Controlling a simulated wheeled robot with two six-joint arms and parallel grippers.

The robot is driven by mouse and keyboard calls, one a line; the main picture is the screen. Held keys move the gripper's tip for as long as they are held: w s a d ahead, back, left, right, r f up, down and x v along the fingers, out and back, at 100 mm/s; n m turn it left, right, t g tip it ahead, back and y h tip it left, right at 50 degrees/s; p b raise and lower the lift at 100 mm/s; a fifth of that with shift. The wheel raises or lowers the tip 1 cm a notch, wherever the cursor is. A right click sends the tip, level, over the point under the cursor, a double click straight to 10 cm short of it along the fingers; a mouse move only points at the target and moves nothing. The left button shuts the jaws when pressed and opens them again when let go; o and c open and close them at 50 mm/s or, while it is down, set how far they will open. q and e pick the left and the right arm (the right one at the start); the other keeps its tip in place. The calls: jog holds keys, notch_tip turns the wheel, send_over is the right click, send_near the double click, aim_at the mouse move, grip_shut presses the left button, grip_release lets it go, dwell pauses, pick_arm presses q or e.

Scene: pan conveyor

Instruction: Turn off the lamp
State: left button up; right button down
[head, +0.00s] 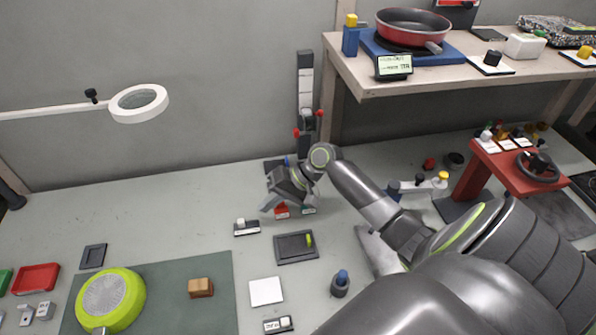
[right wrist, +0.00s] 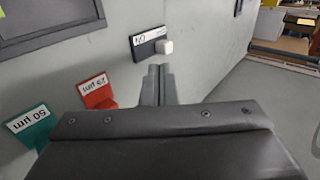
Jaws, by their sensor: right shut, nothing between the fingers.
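The lamp (head: 138,103) is a white ring on a long white arm at the left in the head view. A small dark switch block (head: 240,232) with a white button and a label lies on the table. In the right wrist view the switch block (right wrist: 148,38) sits just beyond my fingertips; its label appears to read ON, upside down, with the white button at its right end. My right gripper (head: 266,208) is shut and empty, apart from the switch in the picture. It also shows in the right wrist view (right wrist: 158,72). My left gripper is out of view.
A red tab (right wrist: 97,92) and a green tab (right wrist: 28,122) stand near my right gripper. A dark tray (head: 283,258), a white square (head: 266,291) and another small switch-like block (head: 270,327) lie nearer. A green pan (head: 110,300) rests on a mat at the left.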

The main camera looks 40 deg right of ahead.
jog(key=b+v, duration=0.1)
jog(key=v, duration=1)
jog(key=shift+d, duration=0.3)
jog(key=shift+r, duration=0.1)
jog(key=shift+s, duration=0.1)
